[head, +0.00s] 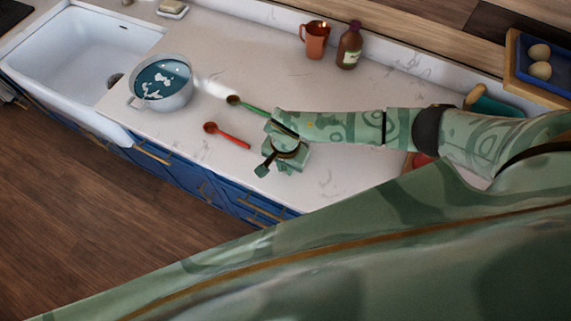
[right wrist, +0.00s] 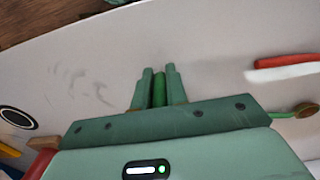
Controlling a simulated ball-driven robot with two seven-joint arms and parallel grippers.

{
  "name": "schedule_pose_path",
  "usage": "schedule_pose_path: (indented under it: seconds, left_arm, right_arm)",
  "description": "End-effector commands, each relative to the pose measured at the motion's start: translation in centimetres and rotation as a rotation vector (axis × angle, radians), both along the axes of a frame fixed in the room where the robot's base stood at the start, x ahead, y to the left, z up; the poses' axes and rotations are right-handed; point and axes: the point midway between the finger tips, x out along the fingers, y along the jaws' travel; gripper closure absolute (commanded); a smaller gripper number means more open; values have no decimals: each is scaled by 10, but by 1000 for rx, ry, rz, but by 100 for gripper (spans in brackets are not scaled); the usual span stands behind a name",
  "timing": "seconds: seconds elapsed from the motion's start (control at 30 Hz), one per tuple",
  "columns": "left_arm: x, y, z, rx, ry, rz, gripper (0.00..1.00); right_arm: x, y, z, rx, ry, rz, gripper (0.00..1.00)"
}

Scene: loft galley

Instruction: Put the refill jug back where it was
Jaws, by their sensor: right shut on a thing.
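A copper-coloured jug (head: 315,40) with a handle stands upright at the back of the counter, left of a brown bottle (head: 349,47); I take it to be the refill jug. My right gripper (head: 276,170) is low over the counter's front part, well away from the jug. In the right wrist view its fingers (right wrist: 158,88) are shut on a slim green thing (right wrist: 159,90). My left gripper is not in view.
A pot (head: 160,95) with teal contents stands by the white sink (head: 75,50). A red spoon (head: 228,136) and a green-handled spoon (head: 248,106) lie left of my right gripper. A blue tray (head: 517,75) with eggs is at back right. The middle of the counter (head: 240,50) is clear.

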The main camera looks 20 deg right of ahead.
Motion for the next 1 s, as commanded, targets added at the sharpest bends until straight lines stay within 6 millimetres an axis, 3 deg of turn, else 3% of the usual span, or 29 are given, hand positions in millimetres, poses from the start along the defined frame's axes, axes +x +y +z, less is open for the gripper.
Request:
schedule_pose_path:
  seconds: [0.13,0.17,0.2,0.23,0.57,0.67,1.0]
  left_arm:
    - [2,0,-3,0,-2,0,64]
    - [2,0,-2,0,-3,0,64]
    - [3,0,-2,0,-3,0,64]
    - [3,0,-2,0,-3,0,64]
    - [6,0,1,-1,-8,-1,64]
    - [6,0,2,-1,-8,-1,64]
    - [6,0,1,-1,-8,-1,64]
  right_arm:
    - [0,0,-3,-1,0,0,100]
    - [0,0,-2,-1,0,0,78]
    - [0,0,-2,-1,1,0,66]
    - [0,0,-2,-1,1,0,64]
    - [1,0,3,0,-1,0,64]
    - [2,0,17,0,-4,3,64]
    - [2,0,94,0,-5,2,64]
